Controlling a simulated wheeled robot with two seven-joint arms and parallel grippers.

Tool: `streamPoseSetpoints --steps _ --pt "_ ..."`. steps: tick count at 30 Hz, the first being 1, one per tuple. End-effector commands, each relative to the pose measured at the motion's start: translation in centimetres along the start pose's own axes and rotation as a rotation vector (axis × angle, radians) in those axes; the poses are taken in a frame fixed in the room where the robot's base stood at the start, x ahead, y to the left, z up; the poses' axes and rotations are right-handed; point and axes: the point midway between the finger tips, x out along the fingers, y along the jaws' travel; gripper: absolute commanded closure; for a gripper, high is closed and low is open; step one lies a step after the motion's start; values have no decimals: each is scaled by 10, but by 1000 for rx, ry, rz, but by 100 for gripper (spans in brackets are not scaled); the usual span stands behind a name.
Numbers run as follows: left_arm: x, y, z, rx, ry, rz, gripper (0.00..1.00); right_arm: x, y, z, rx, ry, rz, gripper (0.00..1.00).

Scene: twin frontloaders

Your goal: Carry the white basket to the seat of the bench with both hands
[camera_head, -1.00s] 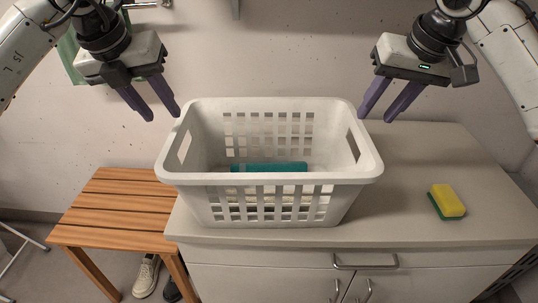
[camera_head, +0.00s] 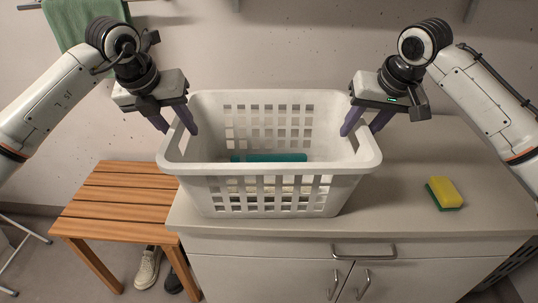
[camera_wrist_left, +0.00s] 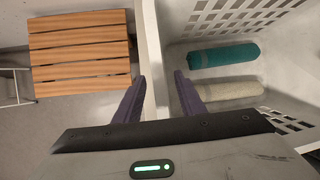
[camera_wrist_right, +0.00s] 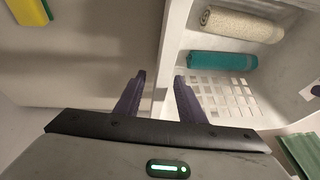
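The white basket (camera_head: 270,169) stands upright on the grey counter, with a teal rolled towel (camera_head: 275,157) inside. The left wrist view also shows a cream rolled towel (camera_wrist_left: 228,94) in it. My left gripper (camera_head: 178,130) is open at the basket's left rim, its fingers on either side of the wall (camera_wrist_left: 152,50). My right gripper (camera_head: 360,132) is open at the right rim, with the wall (camera_wrist_right: 163,75) between its fingers. Neither gripper visibly clamps the rim. The wooden bench (camera_head: 120,198) stands left of the counter, its slatted seat lower and empty.
A yellow and green sponge (camera_head: 444,193) lies on the counter (camera_head: 420,160) to the right of the basket. Shoes (camera_head: 148,267) are on the floor under the bench. A green towel (camera_head: 82,22) hangs on the wall at upper left.

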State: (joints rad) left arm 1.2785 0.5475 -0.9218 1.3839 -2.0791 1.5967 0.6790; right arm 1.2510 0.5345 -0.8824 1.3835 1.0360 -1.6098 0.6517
Motion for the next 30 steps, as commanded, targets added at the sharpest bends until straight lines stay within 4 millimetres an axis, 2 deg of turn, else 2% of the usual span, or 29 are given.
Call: streamPoseSetpoints --steps 11,15,18,30 --pt "5 0 0 0 0 0 64 5 0 0 -1 0 -1 64" --pt "5 0 0 0 0 0 87 5 0 0 -1 0 -1 88" --pt "5 0 0 0 0 0 100 5 -1 0 -1 0 -1 100" --pt "2 -1 2 0 -4 -2 100 2 -2 -2 -1 4 -3 100"
